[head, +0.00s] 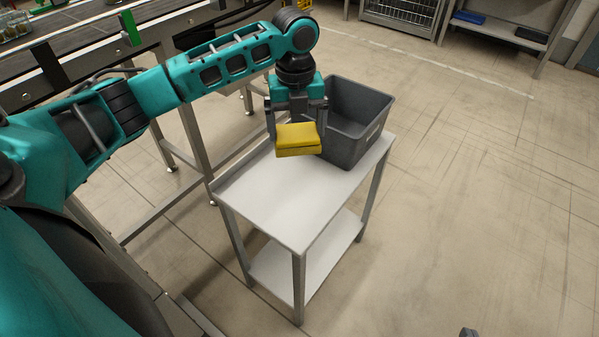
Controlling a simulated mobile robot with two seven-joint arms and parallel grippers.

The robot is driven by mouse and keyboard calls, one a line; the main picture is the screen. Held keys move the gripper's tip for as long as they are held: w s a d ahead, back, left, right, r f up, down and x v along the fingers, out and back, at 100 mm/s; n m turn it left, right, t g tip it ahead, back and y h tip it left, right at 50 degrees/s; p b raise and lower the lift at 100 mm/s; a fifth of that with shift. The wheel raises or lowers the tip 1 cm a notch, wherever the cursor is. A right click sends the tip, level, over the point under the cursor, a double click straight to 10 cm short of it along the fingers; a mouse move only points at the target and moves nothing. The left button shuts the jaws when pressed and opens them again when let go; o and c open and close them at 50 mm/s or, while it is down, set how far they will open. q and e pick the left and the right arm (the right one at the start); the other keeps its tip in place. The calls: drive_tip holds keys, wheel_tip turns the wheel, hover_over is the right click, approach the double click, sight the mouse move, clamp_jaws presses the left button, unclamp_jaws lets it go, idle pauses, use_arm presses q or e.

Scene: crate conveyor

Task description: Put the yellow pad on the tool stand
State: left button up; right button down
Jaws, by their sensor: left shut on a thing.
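My left gripper (297,127) is shut on the yellow pad (298,138), a thick, flat, roughly square block, with one finger on each side of it. The pad is roughly level and appears over the far part of the tool stand (285,205), a white-topped table with grey legs. I cannot tell how large the gap under the pad is. Only a small dark tip (468,332), which seems to be part of my right gripper, shows at the bottom edge; its jaws are out of view.
A grey open crate (347,148) stands on the stand's far right part, close beside the pad. The stand's near top is bare, and so is its lower shelf (325,250). A conveyor (85,42) runs along the upper left. The floor at right is clear.

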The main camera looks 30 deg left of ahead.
use_arm(q)
wheel_tip(320, 180, down, 14)
drive_tip(key=b, duration=0.3)
drive_tip(key=shift+f+b, duration=0.2)
drive_tip(key=shift+b, duration=0.1)
use_arm(e)
wheel_tip(320, 180, down, 4)
drive_tip(key=shift+s+d+f, duration=0.1)
drive_tip(key=shift+s+f, duration=0.05)
drive_tip(key=shift+f, duration=0.05)
use_arm(q)
drive_tip(key=o, duration=0.6)
drive_tip(key=shift+r, duration=0.1)
drive_tip(key=shift+r, duration=0.1)
use_arm(e)
drive_tip(key=shift+r, duration=0.1)
use_arm(q)
wheel_tip(320, 180, up, 12)
drive_tip(key=p, duration=0.3)
use_arm(e)
wheel_tip(320, 180, up, 3)
drive_tip(key=shift+r, duration=0.15)
